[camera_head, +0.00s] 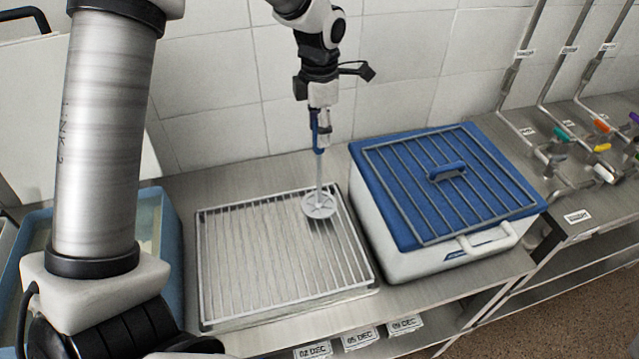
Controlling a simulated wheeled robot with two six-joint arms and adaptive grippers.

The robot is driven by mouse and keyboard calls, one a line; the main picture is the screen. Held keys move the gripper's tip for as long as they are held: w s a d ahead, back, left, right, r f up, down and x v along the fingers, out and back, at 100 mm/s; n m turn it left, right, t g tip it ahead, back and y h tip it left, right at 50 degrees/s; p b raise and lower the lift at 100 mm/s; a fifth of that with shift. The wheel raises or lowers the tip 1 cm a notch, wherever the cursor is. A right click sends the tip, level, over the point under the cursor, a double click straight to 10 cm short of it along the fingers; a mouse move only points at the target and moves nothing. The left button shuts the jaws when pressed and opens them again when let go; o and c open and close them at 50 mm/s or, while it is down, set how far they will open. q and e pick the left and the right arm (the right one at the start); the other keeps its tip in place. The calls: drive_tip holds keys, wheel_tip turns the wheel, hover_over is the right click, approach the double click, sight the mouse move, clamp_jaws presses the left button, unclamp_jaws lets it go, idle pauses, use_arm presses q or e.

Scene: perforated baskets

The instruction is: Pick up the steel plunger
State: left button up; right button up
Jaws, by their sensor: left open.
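The steel plunger has a blue handle, a thin steel shaft and a round perforated disc (319,206) at its lower end. It stands roughly upright at the back right of the wire rack (204,270), with the disc at the rack's bars. My left gripper (319,115) comes down from the top of the view and is at the upper end of the blue handle. It is open, with its fingers close to the handle; I cannot tell whether they touch it. The handle's top is partly hidden by the gripper. My right gripper is not in view.
A white cooler box (400,245) with a blue lid and a wire grid on top stands right of the rack. A blue-rimmed basin (172,250) is at the left, partly behind my arm. Taps and pipes (545,130) are at the right. A tiled wall is close behind.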

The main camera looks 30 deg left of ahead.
sight(319, 152)
use_arm(q)
drive_tip(key=f, duration=0.1)
drive_tip(key=f+p, duration=0.1)
drive_tip(key=f, duration=0.2)
drive_tip(key=shift+w+a+f+p, duration=0.2)
drive_tip(key=shift+a+p, duration=0.1)
drive_tip(key=shift+a, duration=0.05)
drive_tip(key=shift+f, duration=0.1)
drive_tip(key=shift+d, duration=0.15)
drive_tip(key=shift+s, duration=0.1)
drive_tip(key=c, duration=0.3)
clamp_jaws()
drive_tip(key=shift+r, duration=0.2)
